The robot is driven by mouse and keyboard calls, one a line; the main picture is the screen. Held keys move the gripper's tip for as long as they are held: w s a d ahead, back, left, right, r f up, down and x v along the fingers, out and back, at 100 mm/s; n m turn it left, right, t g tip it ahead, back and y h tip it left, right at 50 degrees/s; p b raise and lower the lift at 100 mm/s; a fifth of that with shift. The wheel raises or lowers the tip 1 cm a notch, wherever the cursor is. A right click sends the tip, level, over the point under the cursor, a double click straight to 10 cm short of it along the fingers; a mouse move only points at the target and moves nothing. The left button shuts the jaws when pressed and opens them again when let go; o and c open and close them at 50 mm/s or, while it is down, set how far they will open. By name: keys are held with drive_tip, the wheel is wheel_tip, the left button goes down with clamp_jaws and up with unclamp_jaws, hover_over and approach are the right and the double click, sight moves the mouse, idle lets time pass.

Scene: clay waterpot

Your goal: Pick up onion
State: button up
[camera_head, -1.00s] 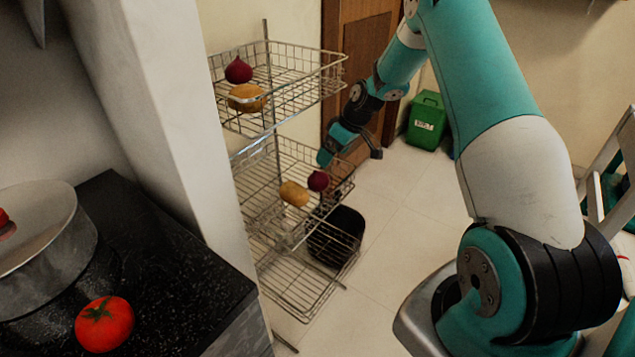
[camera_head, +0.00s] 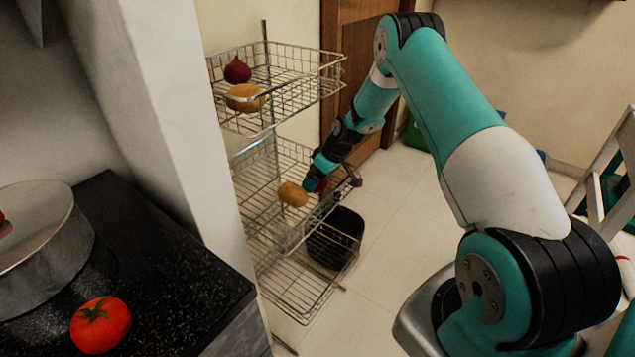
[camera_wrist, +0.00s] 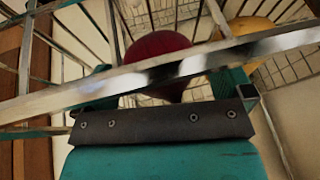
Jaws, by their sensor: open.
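A dark red onion (camera_head: 322,184) sits in the middle basket and is mostly hidden by my gripper (camera_head: 316,176) in the head view. In the wrist view the onion (camera_wrist: 157,48) lies ahead, roughly between my two teal fingers, with a metal basket bar crossing in front of it. My gripper (camera_wrist: 166,88) is open at the basket's rim. I cannot tell whether a finger touches the onion. Another red onion (camera_head: 237,70) rests in the top basket.
A wire rack (camera_head: 268,130) holds the baskets. A potato (camera_head: 292,194) lies just left of the lower onion; it also shows in the wrist view (camera_wrist: 250,32). Another potato (camera_head: 245,97) is in the top basket. A black bin (camera_head: 335,240) stands below. A tomato (camera_head: 100,325) sits on the counter.

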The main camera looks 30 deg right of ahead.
drive_tip(key=c, duration=1.1)
drive_tip(key=shift+r, duration=0.1)
